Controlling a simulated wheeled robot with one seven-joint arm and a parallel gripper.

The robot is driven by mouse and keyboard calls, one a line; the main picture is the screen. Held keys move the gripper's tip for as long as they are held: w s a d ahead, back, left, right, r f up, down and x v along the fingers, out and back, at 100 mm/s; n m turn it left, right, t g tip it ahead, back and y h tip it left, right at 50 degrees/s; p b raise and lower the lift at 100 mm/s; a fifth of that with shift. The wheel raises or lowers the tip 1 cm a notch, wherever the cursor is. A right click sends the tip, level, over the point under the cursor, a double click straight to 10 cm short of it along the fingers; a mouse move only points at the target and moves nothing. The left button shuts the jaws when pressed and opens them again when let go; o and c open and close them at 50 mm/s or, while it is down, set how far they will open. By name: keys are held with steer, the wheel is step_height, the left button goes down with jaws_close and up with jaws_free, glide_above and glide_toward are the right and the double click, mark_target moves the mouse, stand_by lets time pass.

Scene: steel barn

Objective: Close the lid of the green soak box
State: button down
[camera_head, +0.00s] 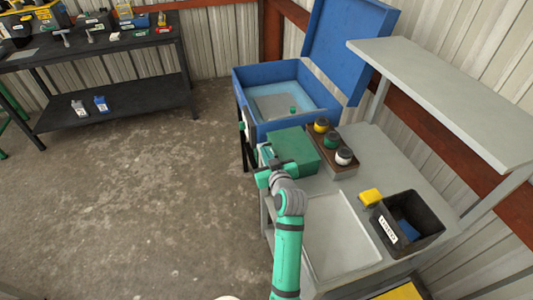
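The green soak box (297,145) sits on the grey bench, in front of the blue wash basin. Its top looks covered by a flat green lid, which appears down; I cannot tell whether it is fully seated. My green and grey arm reaches up from the bottom of the view. My gripper (267,158) is at the near left side of the box, close to it or touching it; I cannot tell which. The fingers are small and partly hidden, so their opening is unclear. My wrist hides the near left corner of the box.
The blue basin (247,78) stands behind with its lid (345,45) raised. A wooden rack (345,172) of several jars is right of the box. An overhead shelf (440,90) overhangs the right.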

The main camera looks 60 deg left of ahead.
steer(key=shift+f, duration=0.25)
steer(key=s+d+r, duration=0.3)
steer(key=d+r, duration=0.3)
steer(key=d, duration=0.3)
steer(key=shift+d+r, duration=0.15)
steer(key=shift+r, duration=0.25)
